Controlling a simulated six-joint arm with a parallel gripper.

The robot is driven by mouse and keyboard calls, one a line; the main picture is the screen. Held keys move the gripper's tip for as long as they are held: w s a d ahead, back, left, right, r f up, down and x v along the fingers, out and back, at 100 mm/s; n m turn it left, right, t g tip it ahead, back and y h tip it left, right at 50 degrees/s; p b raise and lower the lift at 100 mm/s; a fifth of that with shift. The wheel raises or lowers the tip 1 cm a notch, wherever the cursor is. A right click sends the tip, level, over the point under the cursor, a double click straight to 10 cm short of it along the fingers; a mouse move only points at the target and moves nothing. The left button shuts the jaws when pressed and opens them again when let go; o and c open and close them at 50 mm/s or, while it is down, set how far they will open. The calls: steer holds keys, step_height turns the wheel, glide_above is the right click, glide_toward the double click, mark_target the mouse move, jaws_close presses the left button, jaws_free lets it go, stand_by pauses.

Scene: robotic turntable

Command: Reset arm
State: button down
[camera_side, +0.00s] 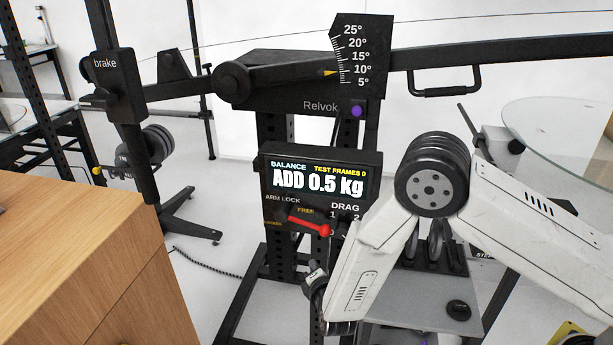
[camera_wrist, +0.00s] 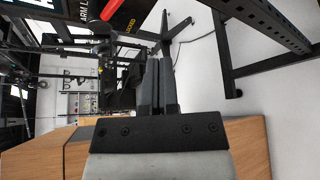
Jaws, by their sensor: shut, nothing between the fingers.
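The black turntable stand marked Relvok (camera_side: 300,75) fills the middle of the side view. Its panel display (camera_side: 317,179) reads BALANCE, TEST FRAMES 0, ADD 0.5 kg. The red arm lock lever (camera_side: 308,226) slopes slightly down to the right below the FREE label; it also shows at the top of the wrist view (camera_wrist: 110,9). The pointer (camera_side: 329,73) on the angle scale sits near 10°. My gripper (camera_wrist: 157,62) is shut and empty in the wrist view, apart from the lever. In the side view my arm hides part of the panel's lower right, and my fingertips are not clear.
A wooden cabinet (camera_side: 80,240) stands at lower left. A black brake box (camera_side: 112,82) hangs on the left post. A long black beam (camera_side: 500,49) with a handle (camera_side: 445,81) runs right. A round glass table (camera_side: 565,120) is at right. Pale floor shows between the cabinet and stand.

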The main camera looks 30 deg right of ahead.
stand_by(0.4)
steer(key=s+d+r+m+g+y, duration=0.55)
steer(key=r+m, duration=0.35)
steer(key=m, duration=0.2)
steer(key=s+d+r+m+g, duration=0.2)
steer(key=s+d+m, duration=0.2)
steer(key=s, duration=0.3)
steer(key=s+d+r+m+g, duration=0.2)
steer(key=s+d+m+g, duration=0.1)
steer(key=s, duration=0.5)
steer(key=shift+s+d+m+g, duration=0.35)
steer(key=shift+d+m, duration=0.35)
steer(key=shift+m, duration=0.4)
steer(key=c, duration=1.3)
jaws_free()
steer(key=shift+w, duration=0.1)
